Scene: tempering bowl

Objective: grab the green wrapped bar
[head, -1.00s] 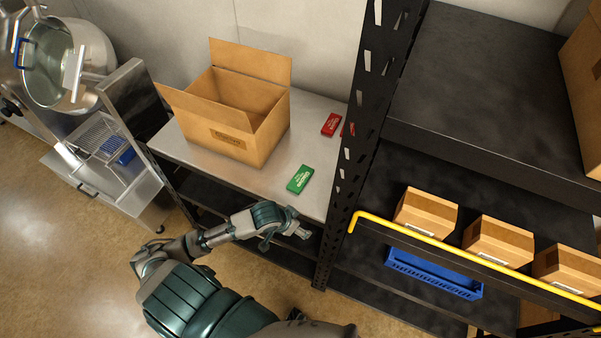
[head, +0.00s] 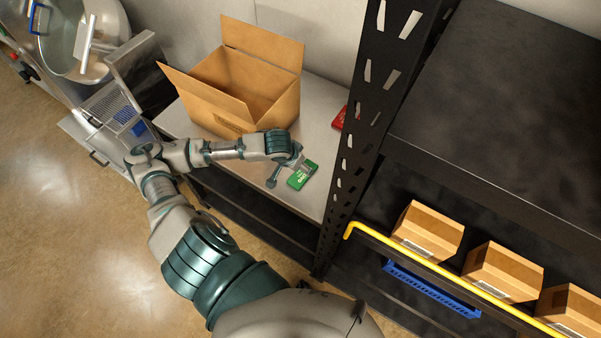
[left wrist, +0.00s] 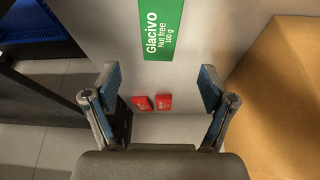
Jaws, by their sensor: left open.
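The green wrapped bar (head: 304,176) lies flat on the metal table near its front edge, to the right of the open cardboard box. It also shows at the top of the left wrist view (left wrist: 162,30), with white lettering reading "Glacivo Nut free 100 g". My left gripper (head: 286,172) is at the bar's left side in the head view, and one finger overlaps part of it. In the left wrist view my left gripper (left wrist: 159,84) is open and empty, its fingers spread, with the bar beyond them. Whether it touches the bar is unclear. My right gripper is out of view.
The open cardboard box (head: 212,108) stands on the table (head: 313,104) behind my left gripper. Red bars (left wrist: 152,103) lie farther back, partly hidden by the black rack post (head: 358,120) in the head view. A shelf with small cartons (head: 428,234) is at right.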

